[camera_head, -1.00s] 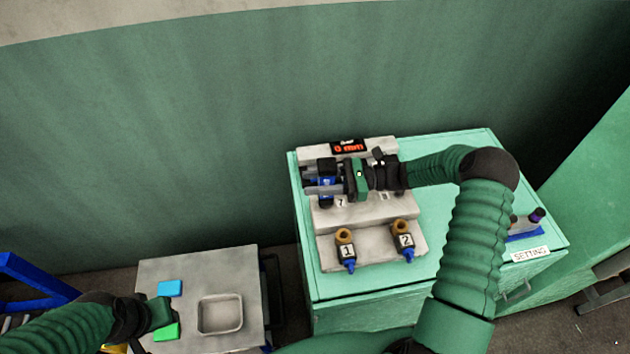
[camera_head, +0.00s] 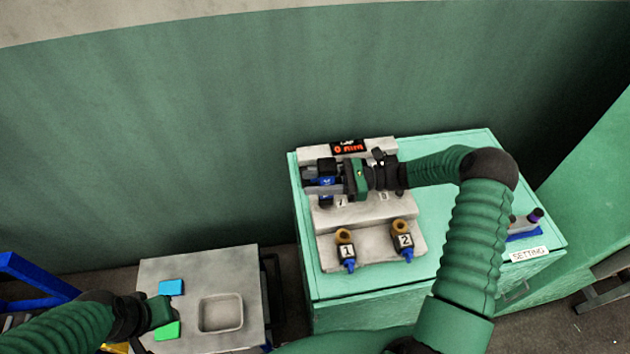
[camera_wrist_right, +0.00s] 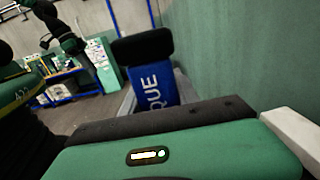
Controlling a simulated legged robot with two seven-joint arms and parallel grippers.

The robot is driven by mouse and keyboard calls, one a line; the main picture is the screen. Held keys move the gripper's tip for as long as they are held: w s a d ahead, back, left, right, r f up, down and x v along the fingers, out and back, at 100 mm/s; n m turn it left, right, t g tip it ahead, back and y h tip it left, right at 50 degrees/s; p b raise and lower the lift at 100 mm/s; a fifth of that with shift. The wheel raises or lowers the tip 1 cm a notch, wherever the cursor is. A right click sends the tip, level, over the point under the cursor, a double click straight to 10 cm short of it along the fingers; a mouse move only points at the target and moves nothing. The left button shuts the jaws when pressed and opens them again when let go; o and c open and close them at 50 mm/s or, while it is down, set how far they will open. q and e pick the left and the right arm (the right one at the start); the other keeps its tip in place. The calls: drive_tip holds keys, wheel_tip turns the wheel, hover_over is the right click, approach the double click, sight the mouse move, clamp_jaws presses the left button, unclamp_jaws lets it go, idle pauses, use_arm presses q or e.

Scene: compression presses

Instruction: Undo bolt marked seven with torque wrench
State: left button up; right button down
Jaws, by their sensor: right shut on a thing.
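My right gripper (camera_head: 322,181) reaches in from the right over the grey stepped fixture (camera_head: 375,240) and is shut on the torque wrench (camera_head: 326,165). The wrench is blue and black; its blue side with the letters "QUE" also shows in the right wrist view (camera_wrist_right: 153,84). A small label (camera_head: 341,200), blurred now, sits just below the wrench on the upper step. The bolt at that place is hidden by the wrench and gripper. My left gripper (camera_head: 163,313) is beside a blue block and a green block; its jaws are not clear.
Two brass-topped pieces marked 1 (camera_head: 346,246) and 2 (camera_head: 404,240) stand on the lower step. A display with red digits (camera_head: 349,147) is behind the wrench. A SETTING label (camera_head: 529,254) lies at right. A grey table (camera_head: 195,268) with a shallow tray (camera_head: 221,330) is at left.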

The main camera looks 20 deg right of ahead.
drive_tip(key=shift+p, duration=0.4)
idle(0.6)
wheel_tip(320, 180, up, 6)
drive_tip(key=p, duration=0.5)
drive_tip(key=shift+r, duration=0.15)
idle(0.3)
drive_tip(key=shift+w, duration=0.1)
idle(1.3)
